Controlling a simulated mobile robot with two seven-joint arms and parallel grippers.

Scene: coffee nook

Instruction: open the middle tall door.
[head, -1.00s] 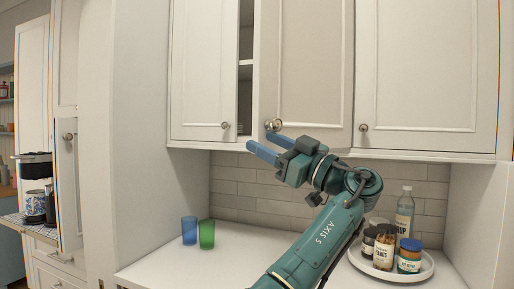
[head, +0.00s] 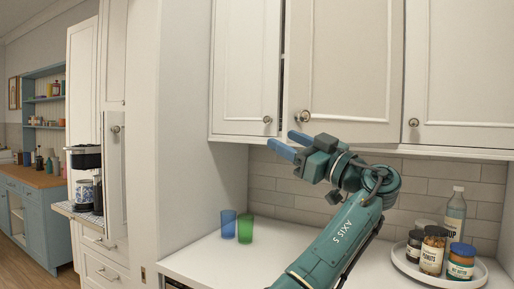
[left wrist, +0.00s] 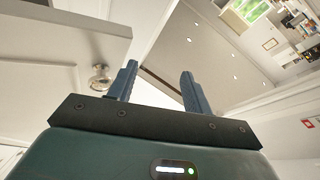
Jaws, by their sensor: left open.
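The middle tall door (head: 345,65) is a cream upper cabinet door between two others in the head view. It stands slightly ajar, with a thin dark gap along its left edge. Its round metal knob (head: 304,116) is near the lower left corner. My left gripper (head: 284,143) is open and empty, just below the knob and the door's bottom edge. In the left wrist view the knob (left wrist: 100,80) lies left of the open fingers (left wrist: 158,84), outside them. My right gripper is not in view.
The left door (head: 245,60) and right door (head: 460,70) flank it, both apparently shut. On the counter below are a blue cup (head: 228,224), a green cup (head: 245,228) and a white tray (head: 425,276) with jars and a bottle. A tall side panel (head: 200,190) stands left.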

